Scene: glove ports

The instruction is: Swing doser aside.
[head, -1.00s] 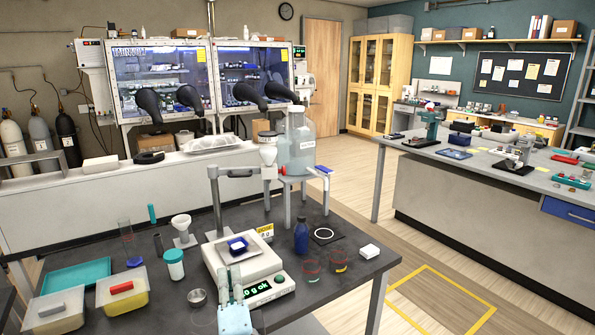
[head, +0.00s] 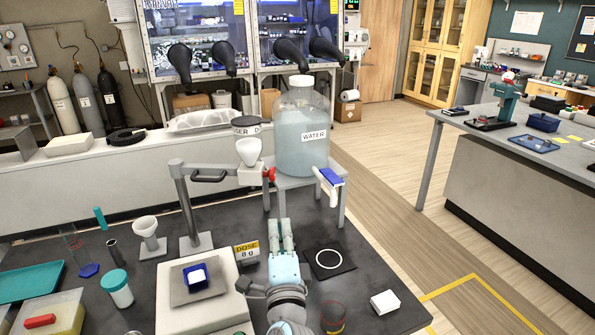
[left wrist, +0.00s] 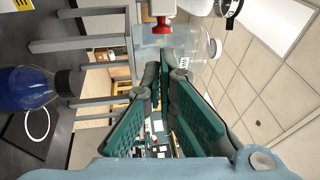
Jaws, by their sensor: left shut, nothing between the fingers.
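The doser (head: 247,150) has a dark top and a white funnel body on an arm from a grey post (head: 183,205). It hangs beyond the balance (head: 197,290), left of the water jug (head: 302,130). A grey handle (head: 208,178) and a red knob (head: 268,174) are on its arm. My left gripper (head: 280,228) is shut and empty, nearer than the doser and apart from it. Its fingers also show in the left wrist view (left wrist: 165,80), where the red knob (left wrist: 163,25) lies above them. My right gripper is not in view.
The jug stands on a grey stand with a blue-handled tap (head: 330,178). A blue weigh boat (head: 197,277) sits on the balance. A dose sign (head: 246,250), white funnel (head: 149,230) and black pad (head: 329,259) are nearby. The blue bottle (left wrist: 25,88) shows only in the wrist view.

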